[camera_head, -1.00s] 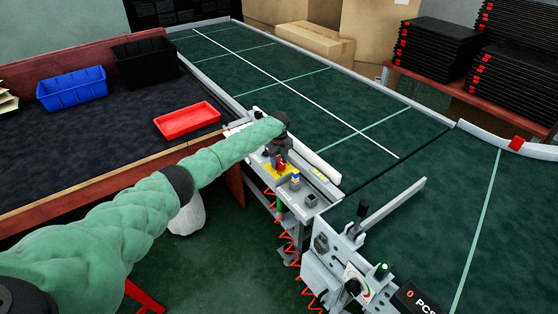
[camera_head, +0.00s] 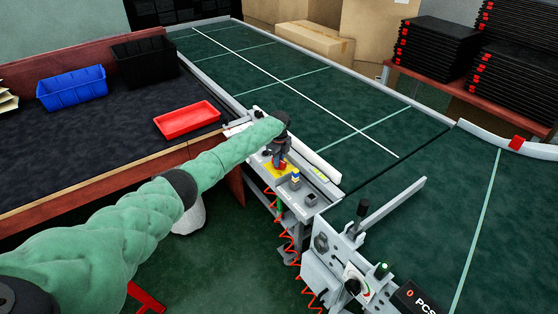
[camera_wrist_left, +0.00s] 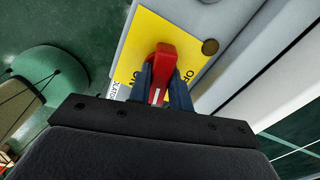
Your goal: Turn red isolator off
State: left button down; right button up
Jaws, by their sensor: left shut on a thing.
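The red isolator handle (camera_wrist_left: 162,62) sits on a yellow plate (camera_wrist_left: 143,38) in the left wrist view, with partly hidden black lettering on the plate. My left gripper (camera_wrist_left: 162,88) is shut on the red handle, with one dark finger on each side of it. In the head view, my left gripper (camera_head: 279,160) reaches down to the yellow plate (camera_head: 272,170) on the conveyor's side panel, and a bit of the red handle (camera_head: 282,167) shows there. The gripper hides part of the plate. My right gripper is not in view.
A small blue and yellow part (camera_head: 295,180) and a dark switch (camera_head: 311,199) are beside the isolator. A control box (camera_head: 352,285) is nearer. The green conveyor (camera_head: 330,110) is clear. A red tray (camera_head: 187,119) lies on the dark table (camera_head: 95,140).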

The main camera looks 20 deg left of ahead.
pick_arm(q)
jog(key=n, duration=0.2)
jog(key=shift+r+n, duration=0.15)
jog(key=shift+n, duration=0.25)
jog(key=n+p, duration=0.1)
jog(key=n, duration=0.1)
jog(key=shift+n, duration=0.8)
jog(key=shift+n+p, duration=0.35)
jog(key=shift+n, duration=0.15)
jog(key=n+p, duration=0.1)
jog(key=n, duration=0.1)
jog(key=shift+n, duration=0.3)
jog(key=n+p, duration=0.1)
jog(key=n, duration=0.3)
jog(key=shift+w+n, duration=0.1)
jog(key=shift+n, duration=0.2)
jog(key=shift+p, duration=0.3)
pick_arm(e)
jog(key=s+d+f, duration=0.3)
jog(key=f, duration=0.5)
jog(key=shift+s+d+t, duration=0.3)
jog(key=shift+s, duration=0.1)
pick_arm(q)
jog(key=shift+n, duration=0.3)
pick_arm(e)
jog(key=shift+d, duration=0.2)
